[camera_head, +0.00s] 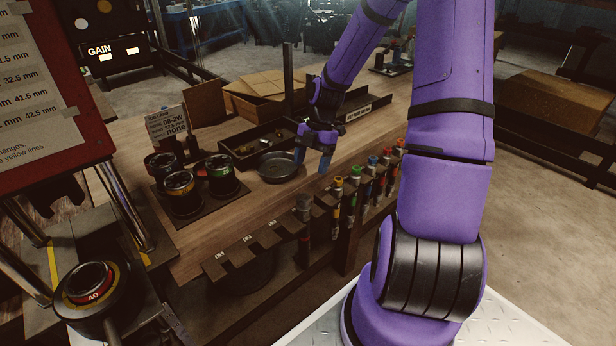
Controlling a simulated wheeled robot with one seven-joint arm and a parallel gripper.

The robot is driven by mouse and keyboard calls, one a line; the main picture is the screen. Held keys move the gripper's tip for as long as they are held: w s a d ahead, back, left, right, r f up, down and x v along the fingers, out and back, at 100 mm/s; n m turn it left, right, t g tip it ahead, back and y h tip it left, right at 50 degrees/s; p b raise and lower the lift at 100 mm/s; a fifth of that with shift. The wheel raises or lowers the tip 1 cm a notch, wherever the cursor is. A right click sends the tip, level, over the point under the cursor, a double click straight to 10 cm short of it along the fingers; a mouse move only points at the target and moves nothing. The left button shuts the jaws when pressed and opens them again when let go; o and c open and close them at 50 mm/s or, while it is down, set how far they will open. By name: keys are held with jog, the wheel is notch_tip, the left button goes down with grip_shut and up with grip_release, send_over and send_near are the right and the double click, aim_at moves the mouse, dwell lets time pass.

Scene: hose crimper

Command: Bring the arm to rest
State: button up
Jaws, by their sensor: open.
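My purple arm reaches up from the lower right and over the wooden bench (225,228). My gripper (311,166) hangs over the bench's front part, just right of a round dark metal dish (280,167). Its blue-tipped fingers are apart, and I see nothing between them. From this one view I cannot tell how high the fingertips are above the bench.
A rack with several coloured-top tools (372,172) lines the bench's front edge close to my gripper. Dark round dies (181,190) sit left, by a small card (167,124). An open cardboard box (265,100) stands behind. The crimper (92,292) is at lower left.

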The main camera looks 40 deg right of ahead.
jog(key=shift+d+r, duration=0.25)
jog(key=shift+r, duration=0.3)
